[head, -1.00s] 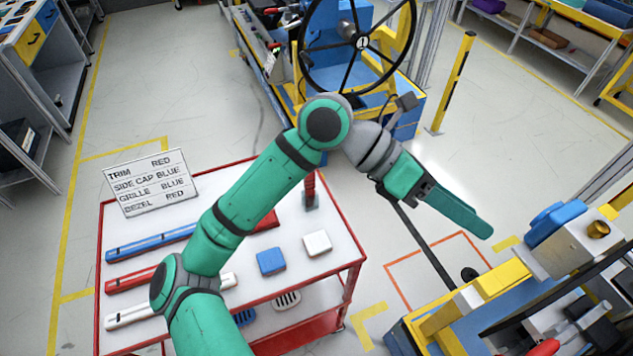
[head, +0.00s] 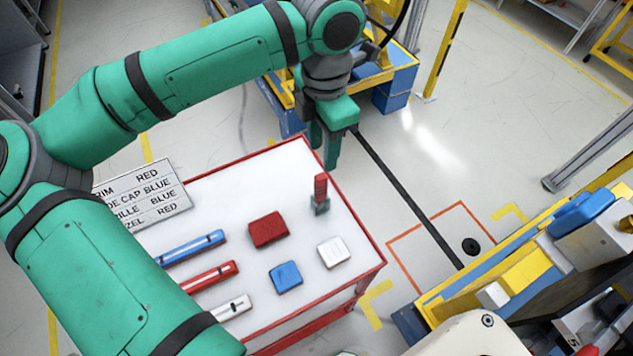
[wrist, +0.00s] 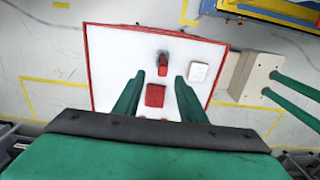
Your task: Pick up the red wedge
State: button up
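A narrow upright red piece (head: 321,186), which looks like the red wedge, stands in a small grey holder (head: 321,206) on the white tabletop. It also shows in the wrist view (wrist: 163,62). A wider red block (head: 268,229) lies flat nearby; in the wrist view this block (wrist: 155,96) appears between my fingers, below the upright piece. My gripper (head: 323,156) points down above the far edge of the table, above and apart from the upright piece. Its two fingers, also in the wrist view (wrist: 159,76), are spread with nothing between them.
The red-rimmed table (head: 365,262) also holds a blue block (head: 286,277), a white block (head: 334,252), and blue, red and white strips. A lettered sign (head: 145,195) stands at its left edge. A yellow and blue fixture (head: 480,285) stands to the right.

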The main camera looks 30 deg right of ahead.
aim_at(321, 176)
jog(key=f, duration=0.4)
jog(key=shift+s+a, duration=0.2)
jog(key=shift+s, duration=0.1)
jog(key=shift+a+f, duration=0.15)
jog(key=shift+f, duration=2.45)
jog(key=shift+c, duration=0.4)
grip_shut()
